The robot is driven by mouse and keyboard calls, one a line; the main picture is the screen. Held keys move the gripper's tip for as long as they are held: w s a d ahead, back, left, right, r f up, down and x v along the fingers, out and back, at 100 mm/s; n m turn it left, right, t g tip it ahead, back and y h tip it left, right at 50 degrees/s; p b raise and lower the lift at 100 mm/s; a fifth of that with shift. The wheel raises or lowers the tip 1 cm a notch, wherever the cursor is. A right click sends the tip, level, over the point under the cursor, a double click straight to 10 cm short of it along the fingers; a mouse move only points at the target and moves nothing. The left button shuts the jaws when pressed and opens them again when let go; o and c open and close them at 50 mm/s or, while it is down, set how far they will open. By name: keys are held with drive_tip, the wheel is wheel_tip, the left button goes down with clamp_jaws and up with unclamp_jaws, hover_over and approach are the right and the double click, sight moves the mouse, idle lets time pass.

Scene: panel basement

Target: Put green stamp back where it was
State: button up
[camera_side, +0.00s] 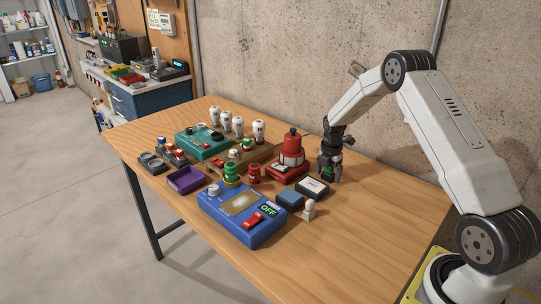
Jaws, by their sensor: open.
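My gripper (329,180) points down at the right side of the wooden table, beside a dark pad with a white top, and its fingers are apart. A small green piece (327,171) shows between or just behind the fingers; it may be the green stamp, but the fingers hide most of it. I cannot tell whether the fingers touch it. Another green, rounded, stacked-looking object (232,173) stands upright behind the blue box, left of my gripper. I cannot tell for certain which green thing is the stamp.
The white-topped pad (313,186) and a blue pad (289,198) lie close by, with a small white figure (309,210). A red device (290,158), a blue box (240,214), a teal box (202,143) and a purple tray (186,180) crowd the left. The table's right front is clear.

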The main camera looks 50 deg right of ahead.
wheel_tip(320, 180, up, 12)
idle(0.6)
idle(0.5)
drive_tip(key=s+a+r+m+t, duration=0.1)
drive_tip(key=s+a+m, duration=0.25)
drive_tip(key=a, duration=0.45)
drive_tip(key=s+a+m, duration=0.2)
drive_tip(key=a+m, duration=0.3)
drive_tip(key=a, duration=0.3)
drive_tip(key=s+a+m+t, duration=0.1)
drive_tip(key=s+a+m, duration=0.8)
drive_tip(key=s, duration=0.3)
drive_tip(key=shift+a+f+t, duration=0.3)
drive_tip(key=shift+a+f, duration=0.15)
drive_tip(key=shift+a, duration=0.3)
drive_tip(key=shift+w+m, duration=0.1)
drive_tip(key=shift+m, duration=0.15)
